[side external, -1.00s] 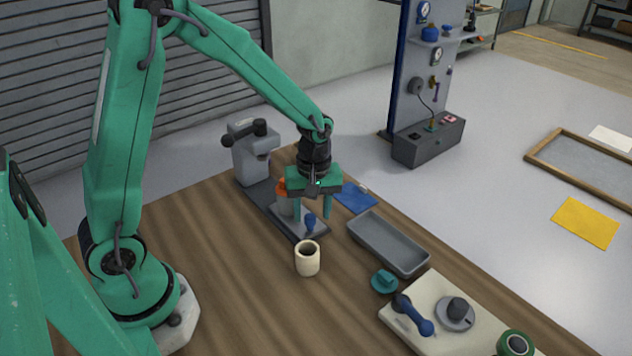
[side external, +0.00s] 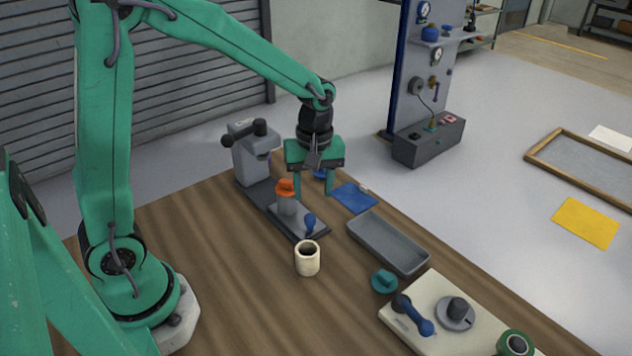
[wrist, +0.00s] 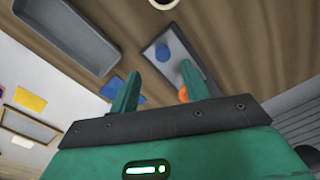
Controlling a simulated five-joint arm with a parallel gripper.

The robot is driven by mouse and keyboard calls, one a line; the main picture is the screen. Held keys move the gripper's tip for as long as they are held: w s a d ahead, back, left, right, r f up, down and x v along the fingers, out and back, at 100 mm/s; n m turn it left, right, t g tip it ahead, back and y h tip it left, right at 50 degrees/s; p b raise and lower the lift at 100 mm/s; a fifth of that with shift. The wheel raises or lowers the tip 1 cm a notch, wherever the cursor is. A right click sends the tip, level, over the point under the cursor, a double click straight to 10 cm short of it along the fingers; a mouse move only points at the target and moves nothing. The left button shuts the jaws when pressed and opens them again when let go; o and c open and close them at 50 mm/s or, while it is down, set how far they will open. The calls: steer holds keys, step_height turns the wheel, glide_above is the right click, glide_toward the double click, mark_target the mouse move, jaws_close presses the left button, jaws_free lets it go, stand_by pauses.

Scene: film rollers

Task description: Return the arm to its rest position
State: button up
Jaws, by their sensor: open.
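My gripper (side external: 311,192) hangs over the far part of the wooden table, with its two green fingers apart and nothing between them. It is above and just right of the grey press-like fixture (side external: 250,157) and its orange-topped part (side external: 285,187). In the wrist view my gripper (wrist: 160,88) shows its open fingers, with part of the fixture plate (wrist: 172,58) and its blue knob (wrist: 162,52) beyond them. The orange part (wrist: 183,94) is partly hidden behind a finger there.
A blue cloth (side external: 355,197) and a grey tray (side external: 388,243) lie right of the fixture. A cream cup (side external: 307,258), a teal knob (side external: 384,281) and a cream board with a blue handle (side external: 414,314) are nearer. The table's left part is clear.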

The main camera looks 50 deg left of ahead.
steer(key=s+a+r+m+t, duration=0.1)
steer(key=s+r+m+t, duration=0.5)
steer(key=s+r+m, duration=0.6)
steer(key=shift+s+a+r+m, duration=0.15)
steer(key=shift+s+r+m, duration=0.2)
steer(key=shift+s, duration=1.15)
stand_by(0.5)
